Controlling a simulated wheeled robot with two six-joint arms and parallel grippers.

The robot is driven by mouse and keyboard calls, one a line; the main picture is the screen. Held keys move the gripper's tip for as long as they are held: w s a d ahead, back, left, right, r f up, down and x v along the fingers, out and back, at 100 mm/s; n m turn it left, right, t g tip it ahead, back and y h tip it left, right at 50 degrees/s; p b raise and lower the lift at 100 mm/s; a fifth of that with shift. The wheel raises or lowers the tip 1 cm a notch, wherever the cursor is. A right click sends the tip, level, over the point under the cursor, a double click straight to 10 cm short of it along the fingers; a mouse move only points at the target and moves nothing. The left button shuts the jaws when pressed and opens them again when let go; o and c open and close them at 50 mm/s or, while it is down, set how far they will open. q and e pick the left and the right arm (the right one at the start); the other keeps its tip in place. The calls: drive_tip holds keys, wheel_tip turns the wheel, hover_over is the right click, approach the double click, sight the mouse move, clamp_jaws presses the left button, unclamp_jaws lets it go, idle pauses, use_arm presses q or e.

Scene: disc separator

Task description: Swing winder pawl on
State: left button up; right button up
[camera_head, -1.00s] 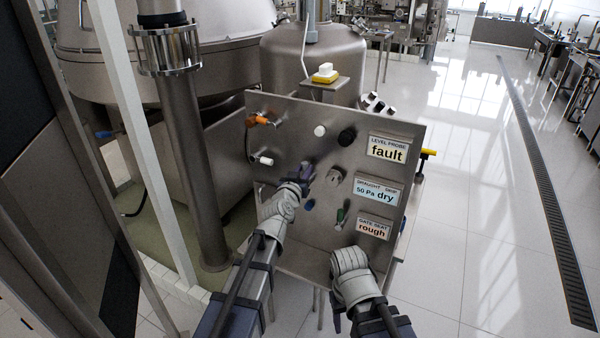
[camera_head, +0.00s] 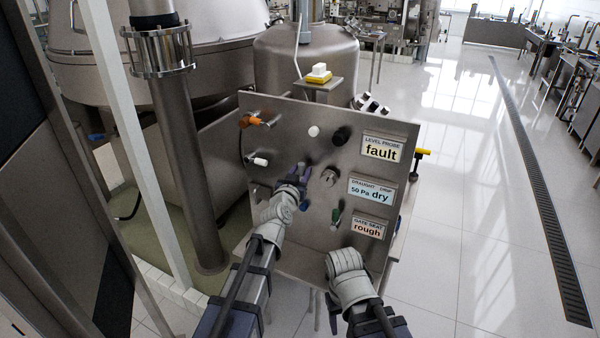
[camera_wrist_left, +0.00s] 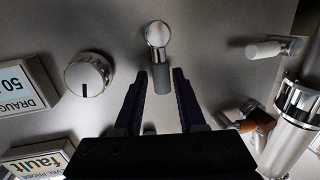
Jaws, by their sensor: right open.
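In the left wrist view, a short lever with a shiny round pivot and a grey grip (camera_wrist_left: 162,74) stands out from the steel panel. It may be the winder pawl, but no label on it shows. My left gripper (camera_wrist_left: 159,74) is open, with one dark finger on each side of the grip and small gaps to it. In the head view my left gripper (camera_head: 300,173) is at the panel's left middle and hides this lever. My right gripper (camera_head: 334,318) hangs low by the panel's bottom edge, away from the controls, mostly hidden by its wrist.
A vertical pipe (camera_head: 185,170) stands left.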

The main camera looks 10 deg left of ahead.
use_arm(q)
drive_tip(key=shift+o, duration=1.2)
drive_tip(key=s+a, duration=0.1)
drive_tip(key=s, duration=0.6)
drive_tip(key=shift+s+r, duration=0.3)
drive_tip(key=shift+s, duration=0.05)
drive_tip(key=shift+a, duration=0.1)
